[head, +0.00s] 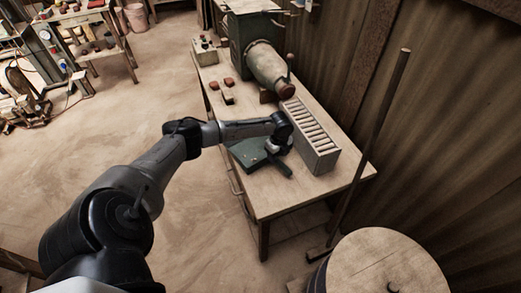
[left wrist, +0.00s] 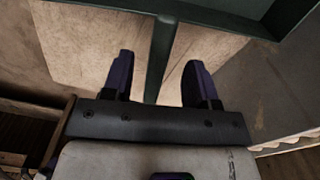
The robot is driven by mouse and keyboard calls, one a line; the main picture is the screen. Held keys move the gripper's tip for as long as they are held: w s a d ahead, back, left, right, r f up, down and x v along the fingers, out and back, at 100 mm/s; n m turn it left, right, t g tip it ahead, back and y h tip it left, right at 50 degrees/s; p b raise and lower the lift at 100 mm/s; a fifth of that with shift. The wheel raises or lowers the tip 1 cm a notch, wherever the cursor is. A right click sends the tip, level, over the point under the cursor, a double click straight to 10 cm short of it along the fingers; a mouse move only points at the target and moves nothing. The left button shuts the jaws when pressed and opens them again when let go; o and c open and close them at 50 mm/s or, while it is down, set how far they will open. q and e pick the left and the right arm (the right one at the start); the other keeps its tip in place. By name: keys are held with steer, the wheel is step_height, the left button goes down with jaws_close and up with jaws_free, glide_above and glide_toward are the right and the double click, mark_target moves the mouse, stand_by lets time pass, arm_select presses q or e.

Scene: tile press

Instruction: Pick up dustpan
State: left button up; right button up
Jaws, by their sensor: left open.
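The dustpan (head: 245,152) is dark green and lies on the wooden workbench, partly hidden under my left arm and gripper. My left gripper (head: 271,163) is over its right side in the head view. In the left wrist view, my left gripper (left wrist: 160,80) is open, with its two dark fingers apart. A narrow dark green bar of the dustpan (left wrist: 161,52), which looks like its handle, runs between the fingers, with a gap on each side. I cannot tell how deep the bar sits between them. My right gripper is not in view.
The workbench (head: 280,205) also holds a slotted grey box (head: 321,158) close right of the gripper, a green machine (head: 262,62) behind, and small reddish blocks (head: 228,97). A long-handled tool (head: 375,135) leans at right by a barrel (head: 370,260). The bench's front is clear.

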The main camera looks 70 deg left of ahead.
mark_target(277, 159)
arm_select(q)
steer(key=shift+f+b, duration=0.8)
steer(key=shift+f, duration=1.85)
steer(key=shift+r, duration=0.1)
jaws_close()
